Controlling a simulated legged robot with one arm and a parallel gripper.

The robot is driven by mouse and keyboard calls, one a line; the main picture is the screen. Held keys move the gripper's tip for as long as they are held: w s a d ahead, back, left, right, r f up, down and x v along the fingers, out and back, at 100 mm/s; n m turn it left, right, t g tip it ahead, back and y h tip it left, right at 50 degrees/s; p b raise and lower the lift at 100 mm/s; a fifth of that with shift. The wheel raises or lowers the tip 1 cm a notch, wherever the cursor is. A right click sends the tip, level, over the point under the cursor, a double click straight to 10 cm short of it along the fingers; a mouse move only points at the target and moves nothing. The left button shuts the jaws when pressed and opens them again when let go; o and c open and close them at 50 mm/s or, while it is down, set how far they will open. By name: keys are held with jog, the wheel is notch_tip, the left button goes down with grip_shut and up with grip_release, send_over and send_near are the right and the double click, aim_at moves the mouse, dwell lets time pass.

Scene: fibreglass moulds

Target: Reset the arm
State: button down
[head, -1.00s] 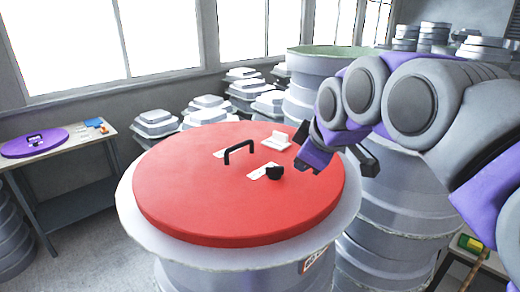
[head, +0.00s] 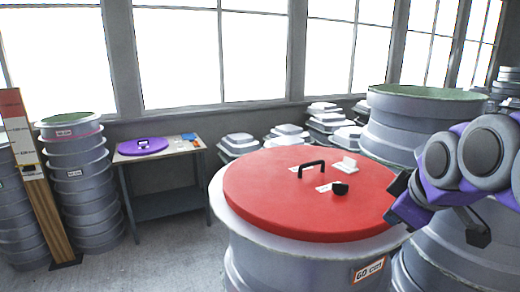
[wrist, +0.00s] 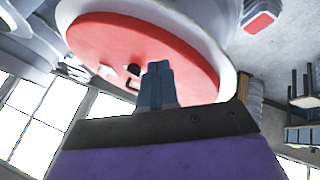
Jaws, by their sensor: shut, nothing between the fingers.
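My gripper (head: 412,208) is at the right of the head view, beside the right rim of a large red round lid and apart from it. In the wrist view its two grey fingers (wrist: 158,85) are pressed together with nothing between them. My purple and grey arm comes in from the right edge. The red lid (head: 290,215) lies flat on a pale drum-like mould (head: 290,262). It carries a black handle, a black knob and a white switch-like piece. The lid also shows in the wrist view (wrist: 110,45).
A table (head: 182,152) with a purple round lid (head: 140,148) stands at the left by the windows. Stacked grey moulds (head: 75,185) and a leaning board (head: 40,180) are further left. More moulds (head: 430,125) stand behind my arm. Open floor lies at the lower left.

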jog(key=s+a+f+m+g+b, duration=0.1)
jog(key=s+a+f+b, duration=0.2)
jog(key=f, duration=0.5)
jog(key=s+a+f+m+g+b, duration=0.1)
jog(key=s+a+f+g+b, duration=0.2)
jog(key=f, duration=0.4)
jog(key=s+a+f+m+b, duration=0.1)
jog(key=s+a+f+b, duration=0.25)
jog(key=f, duration=0.45)
jog(key=s+a+f+m+g+b, duration=0.1)
jog(key=s+f+m+g+b, duration=0.4)
jog(key=s+f, duration=1.1)
notch_tip(320, 180, down, 4)
jog(key=m+b, duration=0.1)
jog(key=b, duration=0.1)
jog(key=shift+s+a+b, duration=0.3)
jog(key=shift+a+b, duration=0.05)
jog(key=shift+a, duration=0.05)
